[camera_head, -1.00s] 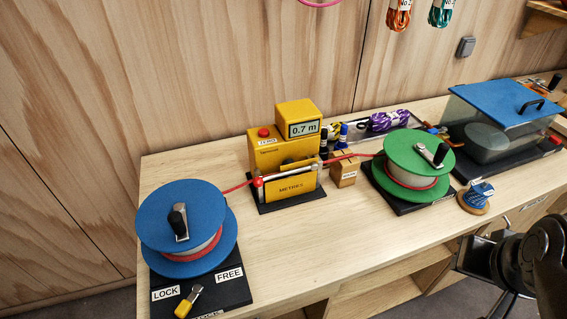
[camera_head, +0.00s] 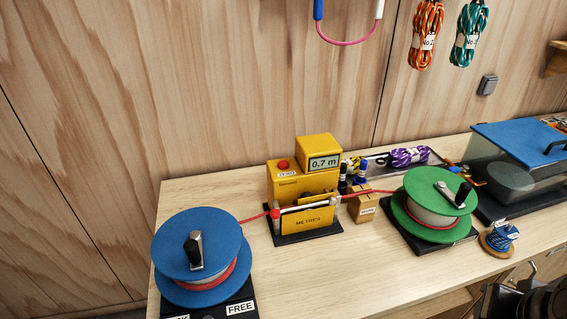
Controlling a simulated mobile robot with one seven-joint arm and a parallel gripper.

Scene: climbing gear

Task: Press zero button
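The red zero button (camera_head: 283,164) sits on top of the yellow metre machine (camera_head: 288,185), at its left rear, with a small ZERO label (camera_head: 286,173) just below it. The display (camera_head: 324,163) on the raised yellow box reads 0.7 m. A red rope (camera_head: 365,193) runs from the blue reel (camera_head: 202,258) through the machine to the green reel (camera_head: 434,206). Part of my arm (camera_head: 520,300) shows at the lower right edge, well away from the button. My gripper's fingertips cannot be made out.
The bench front (camera_head: 330,275) is clear between the reels.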

